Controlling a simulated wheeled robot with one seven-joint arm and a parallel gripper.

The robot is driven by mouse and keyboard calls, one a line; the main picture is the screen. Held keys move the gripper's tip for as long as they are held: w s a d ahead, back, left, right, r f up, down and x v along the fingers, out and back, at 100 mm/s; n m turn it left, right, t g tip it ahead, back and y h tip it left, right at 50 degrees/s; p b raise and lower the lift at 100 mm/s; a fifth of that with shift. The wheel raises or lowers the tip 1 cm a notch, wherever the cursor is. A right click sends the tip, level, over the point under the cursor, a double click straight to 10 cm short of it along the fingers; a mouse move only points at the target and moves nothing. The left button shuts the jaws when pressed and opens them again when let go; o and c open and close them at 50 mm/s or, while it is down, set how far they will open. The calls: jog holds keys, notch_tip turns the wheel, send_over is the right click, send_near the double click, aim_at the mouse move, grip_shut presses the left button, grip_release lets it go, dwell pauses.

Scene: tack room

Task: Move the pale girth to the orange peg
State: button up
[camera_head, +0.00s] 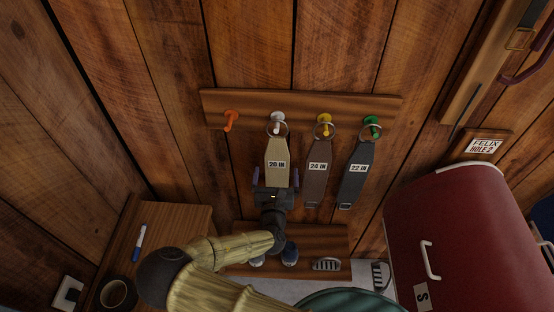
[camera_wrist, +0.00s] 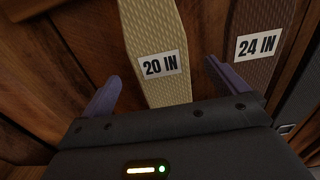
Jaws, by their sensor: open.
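The pale girth (camera_head: 277,152) hangs by its ring from the white peg (camera_head: 278,118) and bears a "20 IN" label. The orange peg (camera_head: 231,119) is at the left end of the rack and is bare. My gripper (camera_head: 272,179) is open at the girth's lower part. In the wrist view the pale girth (camera_wrist: 158,40) hangs between and beyond the two spread fingers (camera_wrist: 160,82), with a gap on each side. The girth's lower end is hidden behind my gripper's body.
A brown "24 IN" girth (camera_head: 317,172) hangs on the yellow peg (camera_head: 324,120), close to my gripper's right. A dark "22 IN" girth (camera_head: 356,175) hangs on the green peg (camera_head: 371,121). A wooden desk (camera_head: 180,222) is at lower left and a red chest (camera_head: 455,225) at right.

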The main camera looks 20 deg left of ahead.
aim_at(277, 160)
jog(key=shift+p+x, duration=0.6)
jog(key=shift+x, duration=2.2)
jog(key=c, duration=1.3)
jog(key=shift+r+p, duration=0.3)
jog(key=shift+r, duration=0.5)
jog(key=shift+s, duration=0.15)
jog(key=shift+v, duration=4.9)
